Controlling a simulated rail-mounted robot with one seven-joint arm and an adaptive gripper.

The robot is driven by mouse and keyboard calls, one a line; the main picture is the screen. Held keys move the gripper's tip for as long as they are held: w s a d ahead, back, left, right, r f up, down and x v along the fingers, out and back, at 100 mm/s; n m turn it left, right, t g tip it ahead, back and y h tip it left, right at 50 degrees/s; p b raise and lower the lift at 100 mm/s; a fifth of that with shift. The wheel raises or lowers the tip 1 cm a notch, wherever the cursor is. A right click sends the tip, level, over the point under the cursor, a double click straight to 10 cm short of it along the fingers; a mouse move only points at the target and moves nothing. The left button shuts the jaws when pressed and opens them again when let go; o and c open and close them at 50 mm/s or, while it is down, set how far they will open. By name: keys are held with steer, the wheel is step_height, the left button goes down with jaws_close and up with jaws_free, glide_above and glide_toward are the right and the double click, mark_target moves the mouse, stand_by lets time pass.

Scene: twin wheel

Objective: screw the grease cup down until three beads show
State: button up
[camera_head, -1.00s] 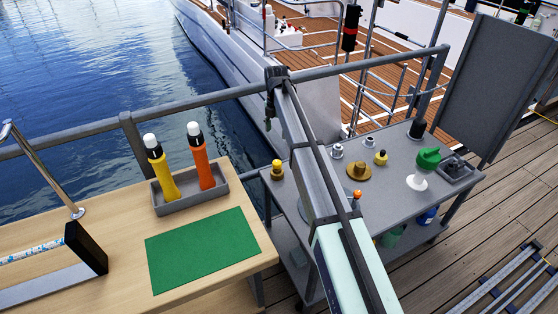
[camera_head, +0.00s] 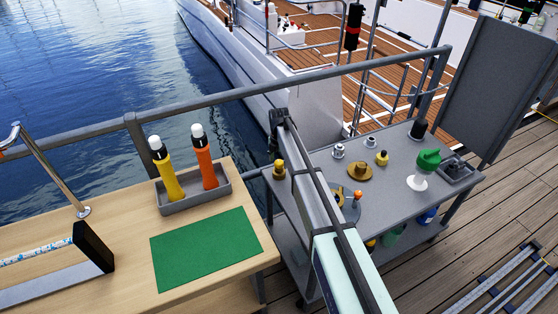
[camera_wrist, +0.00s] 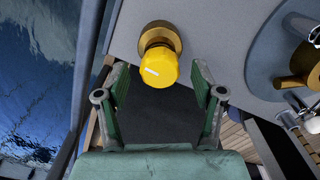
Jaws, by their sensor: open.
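The grease cup (camera_head: 279,169) has a yellow cap on a brass base and stands at the left end of the grey table. In the wrist view the yellow cap (camera_wrist: 158,68) shows a white mark on its face, with the round brass base (camera_wrist: 160,36) behind it. No beads can be made out. My gripper (camera_wrist: 160,80) is open and empty, its green fingers left and right of the cap's lower edge with gaps on both sides. In the head view my gripper (camera_head: 272,145) hangs just above the cup.
A grey round plate with a brass part (camera_wrist: 301,75) lies to the right in the wrist view. The grey table (camera_head: 325,160) also bears a brass flanged piece (camera_head: 359,173), small fittings and a green-topped item (camera_head: 428,159). A railing (camera_head: 230,92) runs behind.

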steer(key=shift+f, duration=0.25)
steer(key=c, duration=1.1)
steer(key=shift+c, duration=0.2)
steer(key=shift+m, duration=0.3)
